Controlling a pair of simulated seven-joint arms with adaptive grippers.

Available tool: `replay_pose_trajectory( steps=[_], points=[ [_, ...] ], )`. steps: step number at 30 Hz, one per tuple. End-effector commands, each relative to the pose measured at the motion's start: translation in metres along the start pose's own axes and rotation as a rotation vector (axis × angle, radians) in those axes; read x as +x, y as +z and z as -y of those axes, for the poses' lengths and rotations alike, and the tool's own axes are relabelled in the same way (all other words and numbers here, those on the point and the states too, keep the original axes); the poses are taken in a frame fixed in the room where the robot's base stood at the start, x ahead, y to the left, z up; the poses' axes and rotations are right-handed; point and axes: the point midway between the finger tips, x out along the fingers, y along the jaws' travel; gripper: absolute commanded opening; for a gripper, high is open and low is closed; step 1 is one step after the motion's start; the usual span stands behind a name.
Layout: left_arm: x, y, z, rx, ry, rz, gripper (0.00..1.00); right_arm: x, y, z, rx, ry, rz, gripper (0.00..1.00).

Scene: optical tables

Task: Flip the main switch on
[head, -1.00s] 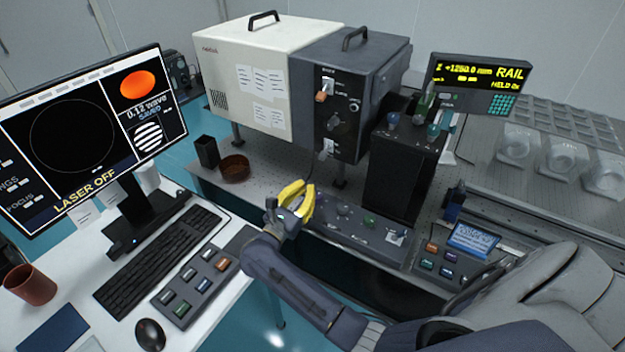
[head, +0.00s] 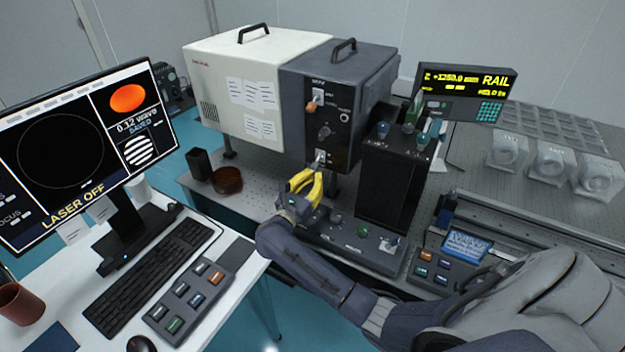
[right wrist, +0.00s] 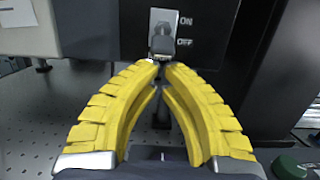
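The ON/OFF toggle switch (head: 320,158) is on the lower front of the dark grey unit (head: 345,85). In the right wrist view its dark lever (right wrist: 162,44) hangs down toward the OFF label, on a light plate. My right gripper (head: 318,176) has yellow fingers and is just below and in front of this switch. In the right wrist view its fingertips (right wrist: 161,63) come together just below the lever's end, with nothing seen between them. Whether they touch the lever I cannot tell. My left gripper is not in view.
Higher on the same unit is an orange-tipped switch (head: 311,106) and a knob (head: 324,132). A black box (head: 390,185) with knobs on top stands to the right. A brown bowl (head: 227,180) and a black cup (head: 198,163) stand left. The monitor (head: 85,150) reads LASER OFF.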

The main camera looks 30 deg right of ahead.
Motion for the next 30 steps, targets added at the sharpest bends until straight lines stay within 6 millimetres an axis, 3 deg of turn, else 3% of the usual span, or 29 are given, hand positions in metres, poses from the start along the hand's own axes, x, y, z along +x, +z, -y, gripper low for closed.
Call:
replay_pose_trajectory(
  steps=[30],
  points=[
    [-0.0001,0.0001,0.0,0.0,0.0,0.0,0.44,-0.005,0.0059,0.0038,0.001,-0.006,-0.147,0.0]
  ],
)
